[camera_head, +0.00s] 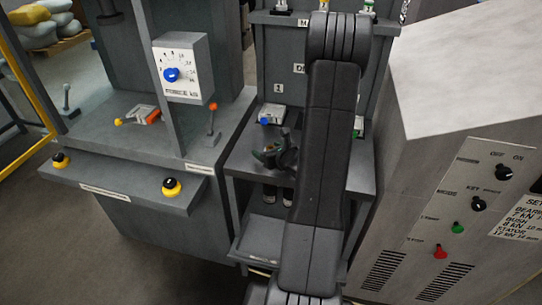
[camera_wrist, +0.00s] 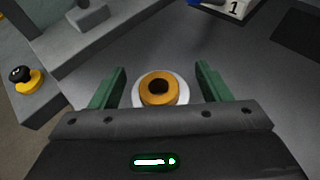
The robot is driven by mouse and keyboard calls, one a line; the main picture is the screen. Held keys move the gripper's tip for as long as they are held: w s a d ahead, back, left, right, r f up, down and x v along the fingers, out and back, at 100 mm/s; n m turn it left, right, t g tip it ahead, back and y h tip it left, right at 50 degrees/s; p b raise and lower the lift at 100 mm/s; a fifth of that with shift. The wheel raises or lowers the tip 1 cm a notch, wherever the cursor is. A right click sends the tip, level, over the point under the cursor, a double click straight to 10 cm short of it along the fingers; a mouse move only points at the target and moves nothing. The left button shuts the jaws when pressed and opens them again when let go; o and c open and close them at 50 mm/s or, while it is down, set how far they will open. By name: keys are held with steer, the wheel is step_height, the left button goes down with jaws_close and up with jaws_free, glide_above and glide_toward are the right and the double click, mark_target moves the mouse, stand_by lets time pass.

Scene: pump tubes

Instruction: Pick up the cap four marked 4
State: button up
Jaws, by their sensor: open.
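A round orange-yellow ring (camera_wrist: 159,88) with a dark centre hole sits on a wider white round base (camera_wrist: 180,97) in the wrist view. No number 4 can be read on it, so I cannot tell if it is the cap four. My gripper (camera_wrist: 161,70) is open, with one green finger to the left of the ring and one to the right. Gaps show between the ring and both fingers. In the head view my gripper (camera_head: 276,156) is small and dark over the middle bench, partly hidden by my arm.
A block with a blue knob (camera_head: 265,121) stands behind my gripper, near a label 1 (camera_wrist: 235,8). My arm hides much of the bench's right side. A press station with yellow-and-black buttons (camera_head: 171,187) stands left; a grey control cabinet (camera_head: 440,110) stands right.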

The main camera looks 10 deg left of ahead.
steer(key=c, duration=1.2)
steer(key=shift+c, duration=0.2)
steer(key=shift+r, duration=0.15)
